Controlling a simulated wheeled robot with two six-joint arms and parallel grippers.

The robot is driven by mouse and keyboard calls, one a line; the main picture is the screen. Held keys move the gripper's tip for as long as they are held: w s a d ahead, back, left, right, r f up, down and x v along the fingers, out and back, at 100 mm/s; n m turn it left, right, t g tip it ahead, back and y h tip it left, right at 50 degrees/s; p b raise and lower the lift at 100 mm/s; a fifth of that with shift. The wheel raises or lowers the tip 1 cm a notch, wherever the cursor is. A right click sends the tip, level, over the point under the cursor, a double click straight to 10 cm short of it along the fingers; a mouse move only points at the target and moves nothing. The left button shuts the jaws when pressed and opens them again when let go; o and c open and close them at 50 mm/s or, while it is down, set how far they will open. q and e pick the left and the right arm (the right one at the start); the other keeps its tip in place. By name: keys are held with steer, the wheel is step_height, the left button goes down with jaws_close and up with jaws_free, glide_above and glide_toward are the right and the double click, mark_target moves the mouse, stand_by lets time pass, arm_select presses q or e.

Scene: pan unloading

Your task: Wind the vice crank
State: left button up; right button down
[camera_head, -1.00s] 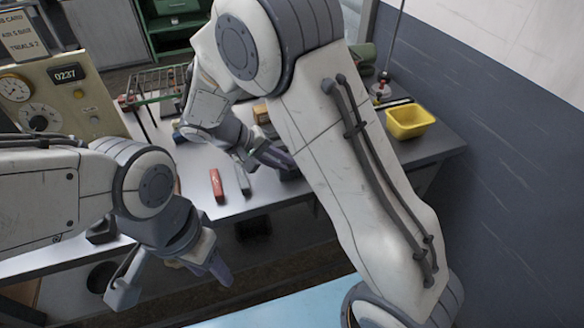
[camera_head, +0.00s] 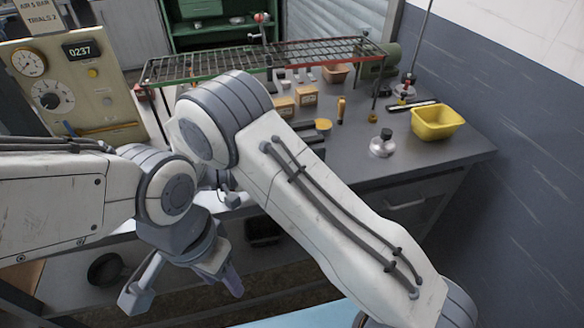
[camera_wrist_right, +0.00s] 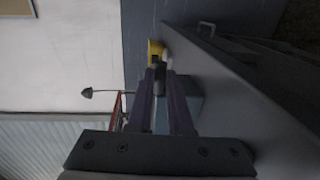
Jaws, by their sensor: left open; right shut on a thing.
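My right gripper (camera_wrist_right: 160,76) is shut on a small dark thing (camera_wrist_right: 158,61) at its fingertips in the right wrist view. It may be the crank's handle, but it is too small to tell. A blue-grey block (camera_wrist_right: 188,94), possibly part of the vice, lies just beside and behind the fingers. In the head view my right arm hides the right gripper and whatever it holds. Dark metal parts (camera_head: 312,136) show beyond that arm on the bench; I cannot tell if they are the vice. My left gripper (camera_head: 186,284) is open and empty, in front of the bench edge.
On the grey bench (camera_head: 365,180) stand a yellow bin (camera_head: 437,123), a round weight-like thing with a black knob (camera_head: 382,146) and small cardboard boxes (camera_head: 306,95). A wire rack (camera_head: 230,66) spans the back. A gauge panel (camera_head: 107,101) stands at left. The front right bench top is clear.

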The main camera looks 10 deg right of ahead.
steer(key=shift+s+f, duration=0.1)
steer(key=shift+f, duration=0.05)
stand_by(0.3)
steer(key=c, duration=0.8)
jaws_free()
steer(key=shift+d, duration=0.1)
steer(key=shift+c, duration=0.2)
